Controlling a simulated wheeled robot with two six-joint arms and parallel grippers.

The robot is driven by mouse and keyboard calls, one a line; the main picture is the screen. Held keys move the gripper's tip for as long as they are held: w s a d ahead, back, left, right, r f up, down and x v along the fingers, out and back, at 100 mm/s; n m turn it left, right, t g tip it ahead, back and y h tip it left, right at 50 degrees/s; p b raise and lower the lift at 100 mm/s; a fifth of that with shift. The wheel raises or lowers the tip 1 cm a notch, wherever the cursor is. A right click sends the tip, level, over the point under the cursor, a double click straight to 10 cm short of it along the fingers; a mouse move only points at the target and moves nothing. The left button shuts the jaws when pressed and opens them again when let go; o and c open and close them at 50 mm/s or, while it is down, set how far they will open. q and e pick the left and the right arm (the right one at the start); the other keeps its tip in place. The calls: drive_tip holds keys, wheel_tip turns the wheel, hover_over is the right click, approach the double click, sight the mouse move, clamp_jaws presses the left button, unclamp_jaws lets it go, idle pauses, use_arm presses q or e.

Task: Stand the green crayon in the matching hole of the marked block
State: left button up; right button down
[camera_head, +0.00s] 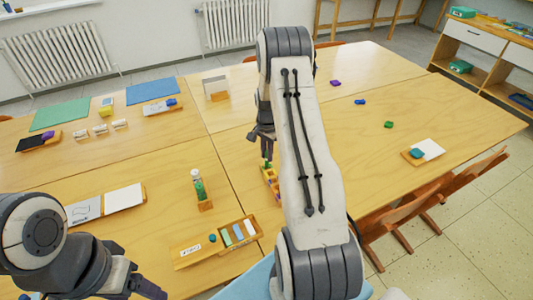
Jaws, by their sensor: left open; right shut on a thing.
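My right gripper (265,150) points down near the middle of the table, partly hidden by its own arm. It is shut on the green crayon (266,163), of which only a small green part shows below the fingers. The block (268,182), wooden with coloured marks, lies just below the crayon in the picture; my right arm hides its right side. I cannot tell whether the crayon is above a hole or in one. My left gripper (150,290) is open and empty at the bottom left, away from the block.
A bottle with green content (199,188) stands on a small wooden base left of the block. A wooden tray (217,243) with coloured pieces lies in front. Small purple, blue and green pieces (388,125) are scattered on the right. The table between them is clear.

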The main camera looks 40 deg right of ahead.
drive_tip(key=shift+f+b, duration=0.55)
drive_tip(key=shift+f, duration=0.65)
idle(1.7)
drive_tip(key=c, duration=0.7)
unclamp_jaws()
drive_tip(key=shift+o, duration=1.1)
drive_tip(key=shift+r, duration=0.1)
drive_tip(key=shift+r+p, duration=2.25)
drive_tip(key=shift+r, duration=0.7)
